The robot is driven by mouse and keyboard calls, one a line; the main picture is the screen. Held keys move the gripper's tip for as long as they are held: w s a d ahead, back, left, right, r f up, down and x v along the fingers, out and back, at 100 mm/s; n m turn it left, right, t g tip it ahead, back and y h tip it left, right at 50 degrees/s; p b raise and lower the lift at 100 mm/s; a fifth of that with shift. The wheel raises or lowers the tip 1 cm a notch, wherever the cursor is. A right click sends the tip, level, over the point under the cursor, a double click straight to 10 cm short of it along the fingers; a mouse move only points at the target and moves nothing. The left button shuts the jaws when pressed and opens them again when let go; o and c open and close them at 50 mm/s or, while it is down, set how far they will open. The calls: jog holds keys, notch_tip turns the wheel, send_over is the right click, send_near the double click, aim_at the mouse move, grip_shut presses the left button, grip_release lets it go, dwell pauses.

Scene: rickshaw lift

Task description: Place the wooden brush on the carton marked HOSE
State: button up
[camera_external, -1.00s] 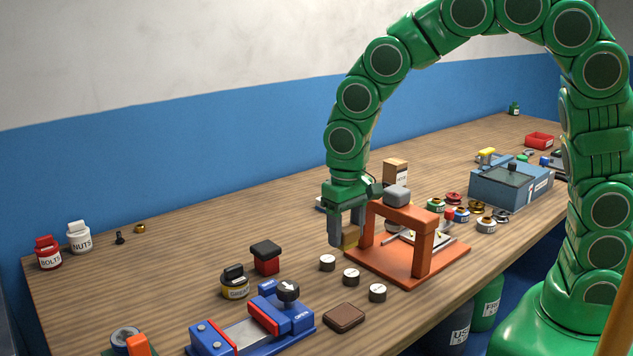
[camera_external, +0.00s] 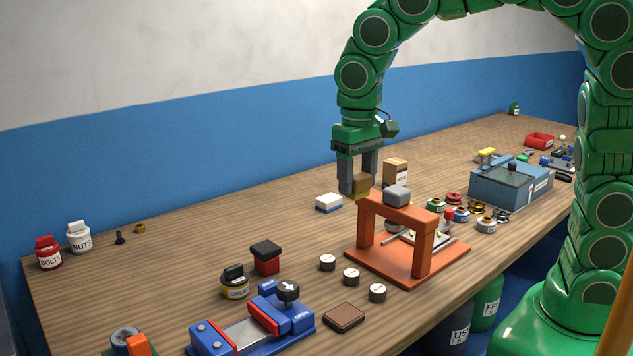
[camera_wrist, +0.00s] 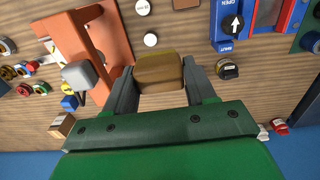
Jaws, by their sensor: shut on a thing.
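The wooden brush (camera_external: 361,184) is a small brown block with a yellowish lower part. My gripper (camera_external: 357,188) is shut on it and holds it in the air, just left of the orange press frame. In the wrist view the brush (camera_wrist: 159,73) sits between the two grey fingers. The carton marked HOSE (camera_external: 396,173) is a brown upright box on the bench, behind the orange frame and to the right of my gripper. In the wrist view a brown box at the lower left (camera_wrist: 62,126) appears to be this carton.
The orange frame (camera_external: 404,214), with a grey block (camera_external: 397,195) on top, stands between my gripper and the bench front. Reels and tins (camera_external: 461,214) stand right of the carton. The back left of the bench is mostly clear.

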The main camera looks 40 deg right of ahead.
jog(key=r, duration=0.5)
jog(key=shift+w+d, duration=0.25)
jog(key=w+d+m, duration=0.8)
jog(key=w+d, duration=0.6)
jog(key=d, duration=0.4)
jog(key=w+d+m, duration=0.2)
jog(key=d+m, duration=0.3)
jog(key=d, duration=1)
jog(key=w+d+m, duration=0.2)
jog(key=d+m, duration=0.3)
jog(key=d, duration=1)
send_near(396, 161)
jog(key=shift+s+a+f, duration=0.15)
jog(key=shift+s+f, duration=0.4)
jog(key=shift+s, duration=0.05)
jog(key=shift+w+d+f, duration=0.2)
jog(key=shift+w+f, duration=0.45)
jog(key=shift+f, duration=1.6)
